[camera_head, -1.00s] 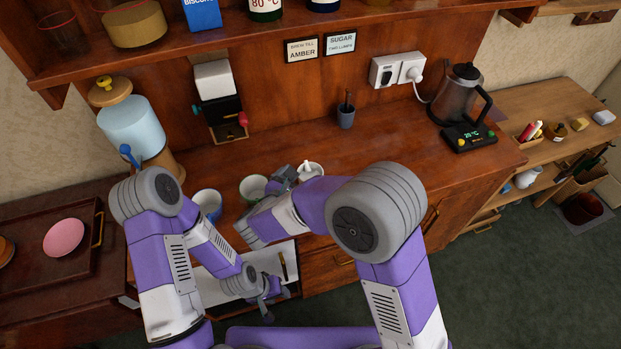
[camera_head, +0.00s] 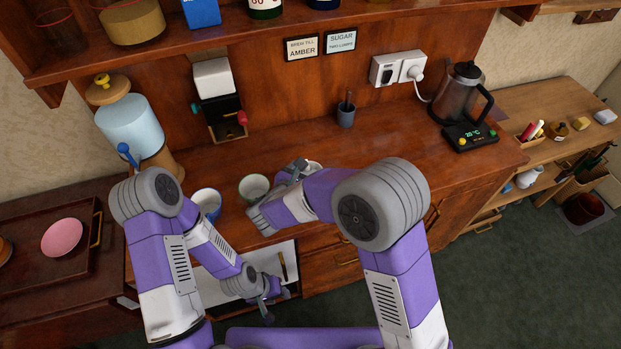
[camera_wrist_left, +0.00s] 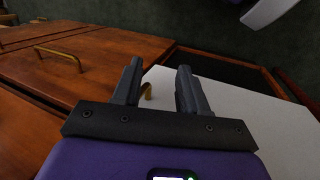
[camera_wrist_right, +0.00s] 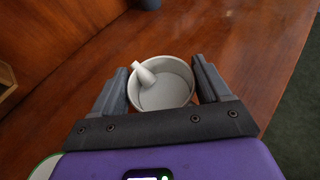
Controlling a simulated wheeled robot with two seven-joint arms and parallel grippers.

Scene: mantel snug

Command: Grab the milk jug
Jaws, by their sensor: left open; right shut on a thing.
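A pale round vessel, apparently the milk jug (camera_wrist_right: 178,98), stands on the wooden counter in the right wrist view, with a small white cone-shaped part at its rim. My right gripper (camera_wrist_right: 161,66) has one finger on each side of it and is shut on it. In the head view my right gripper (camera_head: 298,170) largely covers the jug (camera_head: 315,165). My left gripper (camera_head: 276,304) is open and empty, low in front of the counter. Its fingers (camera_wrist_left: 157,72) also show in the left wrist view, over a white surface and a brass handle.
A green-rimmed cup (camera_head: 254,186) and a blue cup (camera_head: 207,203) stand left of my right gripper. A small dark pot (camera_head: 346,114) and a kettle (camera_head: 459,92) are further back. A white vessel (camera_head: 528,178) sits on the right-hand shelf.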

